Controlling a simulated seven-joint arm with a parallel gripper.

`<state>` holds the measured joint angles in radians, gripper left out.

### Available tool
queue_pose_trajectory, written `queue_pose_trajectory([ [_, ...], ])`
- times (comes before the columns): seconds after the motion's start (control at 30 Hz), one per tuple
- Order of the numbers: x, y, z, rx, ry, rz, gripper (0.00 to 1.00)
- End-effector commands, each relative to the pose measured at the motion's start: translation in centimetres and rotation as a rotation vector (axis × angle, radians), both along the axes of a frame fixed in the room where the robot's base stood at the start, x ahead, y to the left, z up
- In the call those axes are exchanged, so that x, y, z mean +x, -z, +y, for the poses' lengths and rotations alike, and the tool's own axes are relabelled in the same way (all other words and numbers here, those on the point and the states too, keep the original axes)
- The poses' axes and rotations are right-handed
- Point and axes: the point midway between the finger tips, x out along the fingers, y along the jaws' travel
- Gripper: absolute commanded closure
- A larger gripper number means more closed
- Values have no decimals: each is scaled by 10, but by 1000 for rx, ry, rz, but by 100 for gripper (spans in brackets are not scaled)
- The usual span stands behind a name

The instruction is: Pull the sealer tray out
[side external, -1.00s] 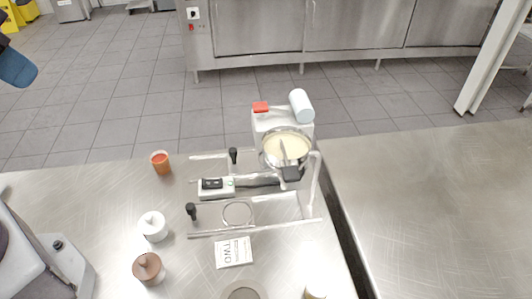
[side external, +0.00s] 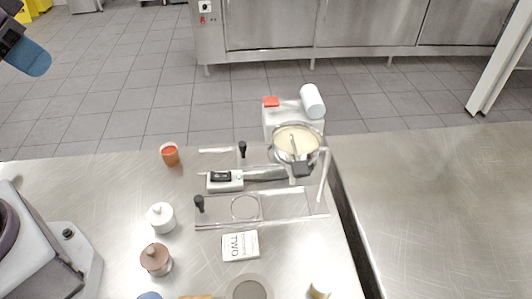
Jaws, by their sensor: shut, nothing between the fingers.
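The sealer (side external: 290,120) stands at the back of the steel counter, with a white roll (side external: 312,101) and a red part on top. Its clear frame reaches forward, with two black knobs on the left. A clear plate with a round opening, which looks like the sealer tray (side external: 280,207), lies low at the frame's front. How far it sits inside the frame is hard to tell. My gripper (side external: 32,60), dark with a blue end, is at the upper left edge, partly cut off. It is shut and empty, far from the sealer.
A pan of pale cream (side external: 297,143) sits at the frame's right. An orange cup (side external: 170,154), a white jar (side external: 161,217), a brown-lidded jar (side external: 156,259) and a white card (side external: 240,245) stand or lie left and front. The right counter (side external: 440,200) is bare beyond a dark gap.

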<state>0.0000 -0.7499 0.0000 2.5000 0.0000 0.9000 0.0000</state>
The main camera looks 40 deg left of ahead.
Motion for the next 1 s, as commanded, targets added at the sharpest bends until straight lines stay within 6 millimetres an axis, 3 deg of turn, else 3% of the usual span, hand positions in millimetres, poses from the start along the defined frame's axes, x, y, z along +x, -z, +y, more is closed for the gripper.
queue_pose_trajectory([
  [0.4,0,0,0,0,0,0,98],
  [0.6,5,15,1,0,-7,78,53],
  [0.63,8,19,2,-1,-8,102,53],
  [0.77,33,33,2,-23,-25,215,53],
  [1.0,102,65,-3,-153,-206,395,53],
])
